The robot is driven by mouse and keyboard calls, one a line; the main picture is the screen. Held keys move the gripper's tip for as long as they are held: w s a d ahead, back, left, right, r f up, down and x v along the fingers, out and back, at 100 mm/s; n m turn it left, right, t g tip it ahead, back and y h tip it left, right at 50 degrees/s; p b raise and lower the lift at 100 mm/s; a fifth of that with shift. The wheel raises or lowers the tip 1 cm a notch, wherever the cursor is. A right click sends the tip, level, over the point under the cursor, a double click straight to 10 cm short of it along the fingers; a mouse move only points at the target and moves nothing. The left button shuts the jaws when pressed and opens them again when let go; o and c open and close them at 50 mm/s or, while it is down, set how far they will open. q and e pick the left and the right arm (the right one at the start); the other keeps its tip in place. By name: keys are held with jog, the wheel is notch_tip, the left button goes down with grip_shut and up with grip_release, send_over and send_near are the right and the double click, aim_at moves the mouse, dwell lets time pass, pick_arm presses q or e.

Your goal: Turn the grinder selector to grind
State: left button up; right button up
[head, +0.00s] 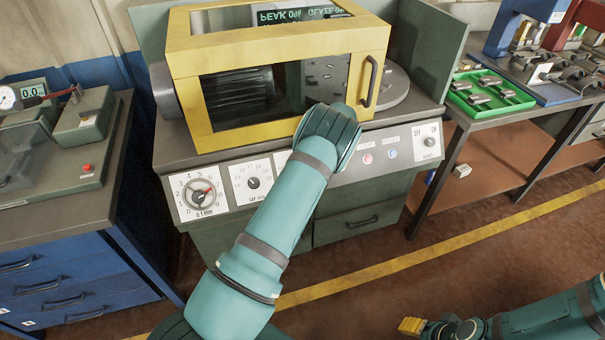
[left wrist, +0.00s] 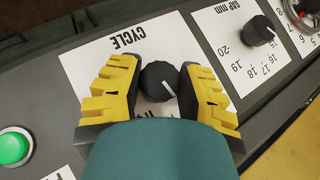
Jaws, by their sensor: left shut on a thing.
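The grinder (head: 285,75) stands at the centre of the head view with a yellow-framed guard. In the left wrist view, the selector is a black knob (left wrist: 158,80) on a white plate marked CYCLE, seen upside down. Its white pointer line slants toward the picture's lower right. The position labels below the knob are mostly hidden by my gripper. My left gripper (left wrist: 158,75) has its yellow fingers on either side of the knob and is shut on it. My left arm hides the selector in the head view. My right gripper (head: 425,327) is low at the right, away from the grinder; its finger gap is unclear.
A gap knob (left wrist: 257,30) and a red-pointer dial (head: 202,193) sit beside the selector; a green button (left wrist: 14,147) is on its other side. A blue-drawer bench (head: 60,215) stands left. A table with a green tray (head: 490,92) stands right.

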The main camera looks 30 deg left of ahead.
pick_arm(q)
jog(key=shift+s+f+m+g+y+b, duration=0.15)
jog(key=shift+m+g+y+b, duration=0.15)
jog(key=shift+m+y, duration=0.3)
jog(key=shift+a, duration=0.1)
jog(key=o, duration=1.2)
jog(key=shift+c, duration=0.2)
jog(key=v, duration=1.2)
